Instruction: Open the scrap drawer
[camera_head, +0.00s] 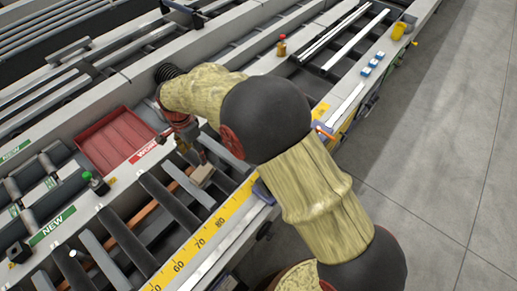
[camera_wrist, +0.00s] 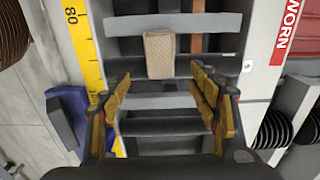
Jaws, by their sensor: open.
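I cannot make out a drawer marked as scrap in either view. My gripper (camera_head: 192,150) is over the slatted runout table, left of my arm's elbow in the head view. In the wrist view my gripper (camera_wrist: 161,88) has its two yellow-padded fingers wide apart with nothing between them. A tan block (camera_wrist: 160,54) lies on the grey slats just beyond the fingertips; the block also shows in the head view (camera_head: 202,175). A blue-purple part (camera_wrist: 72,112) sticks out at the table's outer edge, left of the fingers; I cannot tell whether it is a handle.
A yellow ruler (camera_head: 200,240) runs along the table's front edge. A red tray (camera_head: 115,142) sits beside the WORN label (camera_head: 146,152). A green NEW label (camera_head: 52,228), a green-capped bottle (camera_head: 95,183) and a yellow cup (camera_head: 398,31) stand around. The floor (camera_head: 450,130) at right is clear.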

